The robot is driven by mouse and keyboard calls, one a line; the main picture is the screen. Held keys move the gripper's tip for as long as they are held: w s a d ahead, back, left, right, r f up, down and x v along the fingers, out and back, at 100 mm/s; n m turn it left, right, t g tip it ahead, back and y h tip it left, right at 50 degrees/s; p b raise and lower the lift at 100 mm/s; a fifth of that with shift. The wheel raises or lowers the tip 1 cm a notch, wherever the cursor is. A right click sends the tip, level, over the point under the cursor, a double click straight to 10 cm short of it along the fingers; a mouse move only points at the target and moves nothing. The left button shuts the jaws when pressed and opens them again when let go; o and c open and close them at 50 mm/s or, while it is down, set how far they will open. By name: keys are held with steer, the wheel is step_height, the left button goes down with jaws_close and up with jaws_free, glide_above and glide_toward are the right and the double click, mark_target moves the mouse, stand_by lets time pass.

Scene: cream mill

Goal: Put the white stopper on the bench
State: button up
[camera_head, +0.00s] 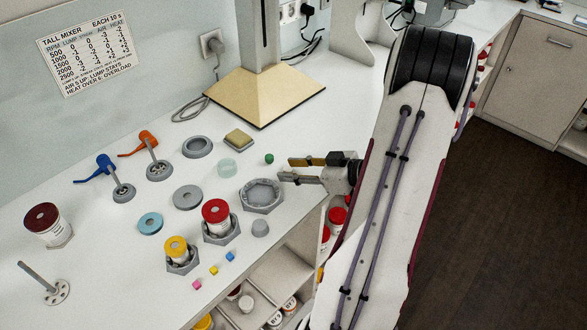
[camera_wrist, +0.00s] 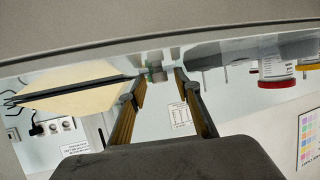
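My gripper (camera_head: 285,169) reaches in from the right over the bench (camera_head: 339,116), beside the grey hexagonal holder (camera_head: 261,208). Its two fingers are apart, with nothing seen held between them; the wrist view also shows the open fingers (camera_wrist: 157,82). A small pale grey-white plug (camera_head: 260,229) stands on the bench just in front of the holder; I cannot tell if it is the white stopper.
A red-lidded jar (camera_head: 216,215) and a yellow-lidded jar (camera_head: 177,248) stand in holders left of the gripper. A dark-red-lidded jar (camera_head: 43,220) is at far left. Small coloured cubes (camera_head: 213,270) lie near the front edge. The mixer base (camera_head: 262,93) stands behind.

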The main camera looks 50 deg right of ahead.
stand_by(0.3)
steer(key=shift+a+r+v, duration=0.15)
steer(key=shift+v, duration=1.8)
steer(key=shift+a+r+v, duration=0.1)
steer(key=shift+v, duration=1.9)
steer(key=shift+w, duration=0.15)
